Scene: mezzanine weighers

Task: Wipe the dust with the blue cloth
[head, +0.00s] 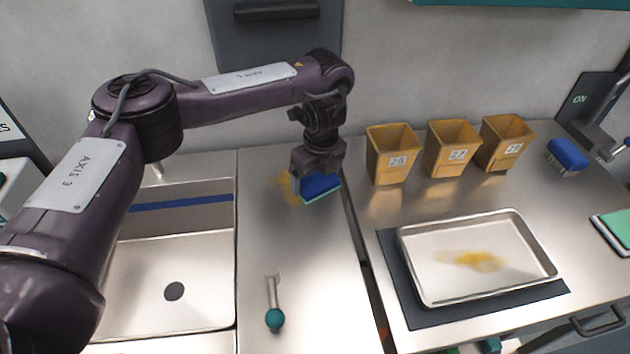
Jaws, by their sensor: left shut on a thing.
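My left gripper (317,168) is shut on the blue cloth (320,187), a blue pad with a pale teal lower edge. It holds the cloth low at the counter (300,245), near the back; whether the cloth touches the surface is hard to tell. A patch of yellow-brown dust (284,187) shows on the counter just left of the cloth, which hides part of it. Another yellow dust patch (478,261) lies in the middle of a shallow metal tray (420,290) on a dark mat (420,320). My right gripper is not in view.
Three tan bins (392,155) stand along the back right, with a blue brush (567,155) beyond them. A sink (190,265) is at the left. A dark gap separates the two counters.

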